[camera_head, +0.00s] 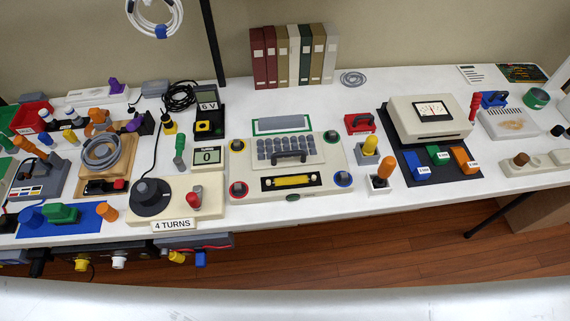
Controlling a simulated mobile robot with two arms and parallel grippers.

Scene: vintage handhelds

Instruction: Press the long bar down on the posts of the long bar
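A cream console (212,182) lies flat in the middle of the bench, with coloured round pieces near its corners. A long yellow bar (290,181) lies level in a black recess along the console's front. Posts under it cannot be made out, and I cannot tell whether it is fully seated. Behind it is a block of grey keys (285,146) with a dark handle-like bar (289,157) across its front. I cannot tell for sure which of these is the task's long bar. Neither of my grippers is in view.
A box with a dial knob (149,193) and a "4 TURNS" label stands left of the console. Yellow- and orange-topped upright pieces (380,178) stand close on its right. A meter box (428,119) is farther right. A row of binders (293,56) stands behind.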

